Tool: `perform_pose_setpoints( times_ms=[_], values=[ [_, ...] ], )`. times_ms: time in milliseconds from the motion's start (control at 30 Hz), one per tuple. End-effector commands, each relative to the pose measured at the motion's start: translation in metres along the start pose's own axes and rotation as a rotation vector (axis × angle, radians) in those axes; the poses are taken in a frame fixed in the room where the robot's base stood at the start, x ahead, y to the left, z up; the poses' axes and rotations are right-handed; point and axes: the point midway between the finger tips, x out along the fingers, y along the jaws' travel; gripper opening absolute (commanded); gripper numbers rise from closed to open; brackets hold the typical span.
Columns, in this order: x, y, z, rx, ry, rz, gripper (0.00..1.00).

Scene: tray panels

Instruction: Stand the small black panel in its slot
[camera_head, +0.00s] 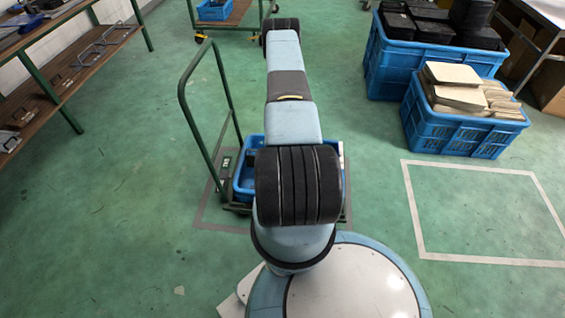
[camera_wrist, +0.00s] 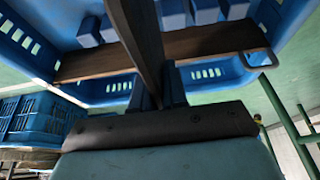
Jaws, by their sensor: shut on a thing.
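In the wrist view my gripper (camera_wrist: 158,92) is shut on a thin dark panel (camera_wrist: 138,35). The panel shows nearly edge-on and runs up from between the fingers past the top of the picture. Behind it is a blue tray (camera_wrist: 60,42) with slotted walls and several blue blocks (camera_wrist: 173,14). I cannot tell whether the panel touches the tray or sits in a slot. In the head view the blue tray (camera_head: 245,180) shows partly behind my arm, which hides my gripper and the panel there.
A brown bar (camera_wrist: 215,42) with a metal loop crosses behind the panel. The tray is on a cart with a green handle (camera_head: 182,95). Blue crates (camera_head: 455,138) stand at the right and a shelf (camera_head: 75,65) at the left. The green floor between is open.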

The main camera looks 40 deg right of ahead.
Motion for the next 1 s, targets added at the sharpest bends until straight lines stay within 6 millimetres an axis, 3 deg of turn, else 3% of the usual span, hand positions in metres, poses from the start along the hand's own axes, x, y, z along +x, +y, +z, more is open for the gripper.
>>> perform_pose_setpoints(
  times_ms=[1000],
  values=[
    [0.03,-0.001,0.013,-0.001,0.0,-0.001,0.0]
  ],
)
